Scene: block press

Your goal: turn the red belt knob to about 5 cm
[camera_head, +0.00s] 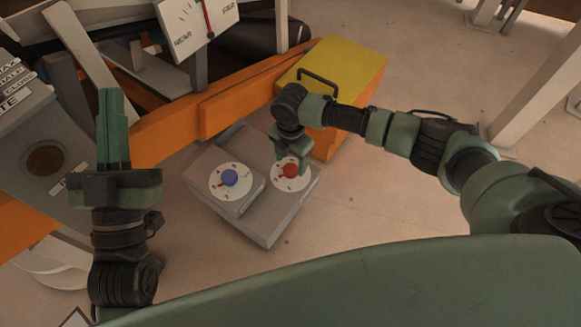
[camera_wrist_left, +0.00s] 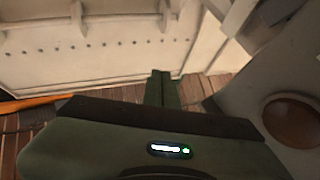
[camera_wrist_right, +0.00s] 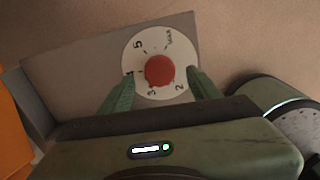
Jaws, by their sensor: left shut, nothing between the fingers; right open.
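The red knob (camera_head: 291,171) sits on a round white dial on the right part of a grey control box (camera_head: 262,225). In the right wrist view the red knob (camera_wrist_right: 160,71) is in the middle of its dial (camera_wrist_right: 150,42), with 5 at upper left and 3 and 2 below. The knob's exact setting is hard to read. My right gripper (camera_head: 290,157) is over the red knob, open, with one finger on each side of it (camera_wrist_right: 160,74); contact is not clear. My left gripper (camera_head: 112,92) is shut and empty, away from the box; it also shows in the left wrist view (camera_wrist_left: 163,75).
A blue knob (camera_head: 229,178) on its own dial is just left of the red one. A yellow-topped orange block (camera_head: 345,68) with a black handle stands behind the box. A NEAR/FAR gauge (camera_head: 190,22) is at the top.

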